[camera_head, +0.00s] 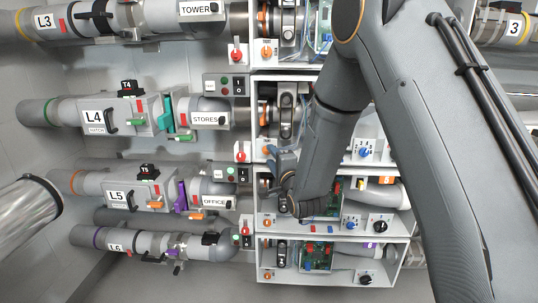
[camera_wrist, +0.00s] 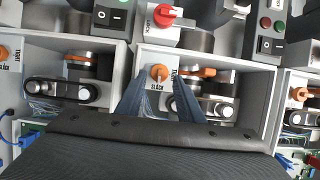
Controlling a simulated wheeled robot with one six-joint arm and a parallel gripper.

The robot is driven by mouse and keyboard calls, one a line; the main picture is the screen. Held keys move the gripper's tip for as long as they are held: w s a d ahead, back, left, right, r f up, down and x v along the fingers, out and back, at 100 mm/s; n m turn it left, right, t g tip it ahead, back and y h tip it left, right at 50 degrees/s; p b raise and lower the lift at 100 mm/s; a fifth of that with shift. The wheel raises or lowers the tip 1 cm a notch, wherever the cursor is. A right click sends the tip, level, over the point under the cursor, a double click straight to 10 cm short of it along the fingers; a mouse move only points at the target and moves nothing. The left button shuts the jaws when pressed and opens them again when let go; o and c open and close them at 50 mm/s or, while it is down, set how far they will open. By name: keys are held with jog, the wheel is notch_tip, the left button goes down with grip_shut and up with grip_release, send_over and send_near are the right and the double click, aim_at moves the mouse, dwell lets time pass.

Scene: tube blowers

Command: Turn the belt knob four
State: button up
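An orange knob (camera_wrist: 159,72) sits on a white plate marked SLACK in the wrist view. The two blue-grey fingers of my gripper (camera_wrist: 158,85) are open, one on each side of the knob. I cannot tell whether they touch it. In the head view my gripper (camera_head: 283,168) is at the left side of the boxes on the right, partly hidden by my arm. Similar orange knobs show in the head view above it (camera_head: 266,150) and below it (camera_head: 267,221). No number is readable beside the knob between my fingers.
Dark belt wheels (camera_wrist: 214,108) lie beside the knob inside the white box. A red switch (camera_wrist: 163,14) and black rocker switches (camera_wrist: 110,15) stand near the box edge. Pipes labelled L4 (camera_head: 92,116) and L5 (camera_head: 118,195) run at the left.

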aim_at(268, 152)
jog(key=shift+x, duration=1.7)
jog(key=c, duration=0.8)
